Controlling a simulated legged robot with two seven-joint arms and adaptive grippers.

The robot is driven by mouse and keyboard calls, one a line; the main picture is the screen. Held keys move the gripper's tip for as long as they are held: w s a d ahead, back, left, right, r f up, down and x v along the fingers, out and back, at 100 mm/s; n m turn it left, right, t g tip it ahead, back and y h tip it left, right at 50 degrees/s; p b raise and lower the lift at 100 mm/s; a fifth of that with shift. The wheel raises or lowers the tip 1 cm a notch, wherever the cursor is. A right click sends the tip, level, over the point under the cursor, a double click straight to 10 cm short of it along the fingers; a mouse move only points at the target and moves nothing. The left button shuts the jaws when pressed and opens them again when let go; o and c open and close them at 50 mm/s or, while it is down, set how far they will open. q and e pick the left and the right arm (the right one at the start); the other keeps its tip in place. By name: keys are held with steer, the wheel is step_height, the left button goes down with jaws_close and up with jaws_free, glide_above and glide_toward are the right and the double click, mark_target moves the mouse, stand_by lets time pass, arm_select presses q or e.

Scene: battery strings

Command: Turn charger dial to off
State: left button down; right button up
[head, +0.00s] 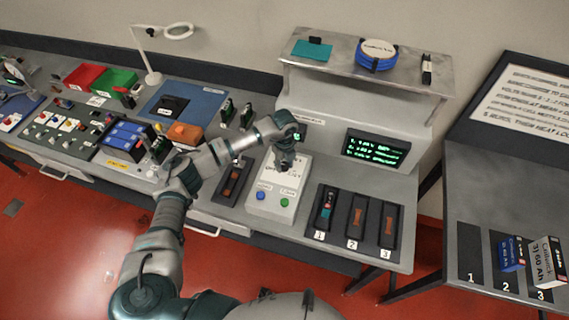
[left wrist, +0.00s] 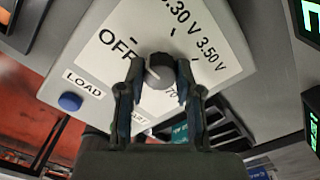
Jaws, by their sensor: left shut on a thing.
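The charger (head: 270,204) is a pale box on the bench in the middle of the head view, with a blue button (head: 261,196) and a green button (head: 284,202) on its front. My left gripper (head: 286,163) reaches down onto its top face and hides the dial there. In the left wrist view the dark round dial (left wrist: 159,66) sits between the fingers of my left gripper (left wrist: 158,82), which is shut on it. The OFF label (left wrist: 118,42) is up and left of the dial; voltage labels are up and right. The exact pointer direction is hard to tell. My right gripper is not seen.
A screen with green text (head: 376,149) stands behind the charger. Numbered slots 1 to 3 lie right of it, slot 1 holding a dark device (head: 326,207). Boxed batteries (head: 544,263) stand on the right table. A shelf (head: 330,66) overhangs behind.

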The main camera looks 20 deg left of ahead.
mark_target(284, 164)
arm_select(q)
steer(key=shift+w+r, duration=0.2)
steer(key=c, duration=0.8)
jaws_free()
steer(key=shift+f, duration=0.15)
step_height(284, 164, up, 12)
steer(key=shift+f, duration=0.1)
